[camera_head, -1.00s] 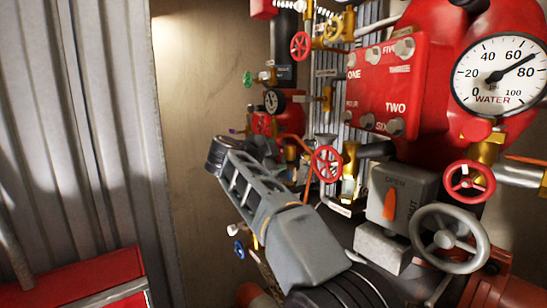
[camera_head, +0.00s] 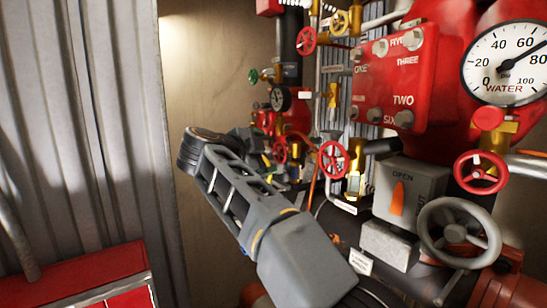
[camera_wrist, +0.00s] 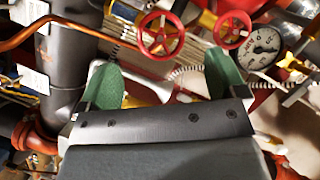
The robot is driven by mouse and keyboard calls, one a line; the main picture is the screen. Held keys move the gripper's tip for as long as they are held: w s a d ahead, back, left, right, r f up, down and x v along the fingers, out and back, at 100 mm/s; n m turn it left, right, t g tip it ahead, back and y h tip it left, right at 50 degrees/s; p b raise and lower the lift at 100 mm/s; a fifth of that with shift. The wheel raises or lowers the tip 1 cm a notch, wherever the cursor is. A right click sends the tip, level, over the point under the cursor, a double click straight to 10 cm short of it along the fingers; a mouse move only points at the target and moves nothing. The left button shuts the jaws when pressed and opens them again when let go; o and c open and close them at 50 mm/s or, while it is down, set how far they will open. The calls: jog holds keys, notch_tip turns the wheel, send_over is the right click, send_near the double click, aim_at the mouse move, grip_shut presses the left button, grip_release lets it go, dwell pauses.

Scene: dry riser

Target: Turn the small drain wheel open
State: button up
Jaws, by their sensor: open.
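Several small handwheels show and no readable label tells which is the drain wheel. In the wrist view, a red wheel (camera_wrist: 161,35) lies just beyond the gap between my fingers, and a second red wheel (camera_wrist: 232,29) lies beyond the right finger. My gripper (camera_wrist: 163,80) is open and empty, its green fingertips apart and apparently touching no wheel. In the head view, one small red wheel (camera_head: 333,160) stands right of my arm and another (camera_head: 280,152) stands farther back. My arm hides the gripper's fingertips there.
A grey pipe (camera_wrist: 72,75) and a copper tube (camera_wrist: 40,32) run left of my gripper in the wrist view. At the right stand a lever box (camera_head: 410,190), a large grey wheel (camera_head: 460,233) and a water gauge (camera_head: 507,62). A red cabinet (camera_head: 100,275) stands at the lower left.

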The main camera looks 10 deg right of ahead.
jog(key=v, duration=0.6)
jog(key=shift+s, duration=0.2)
jog(key=shift+a+r, duration=0.1)
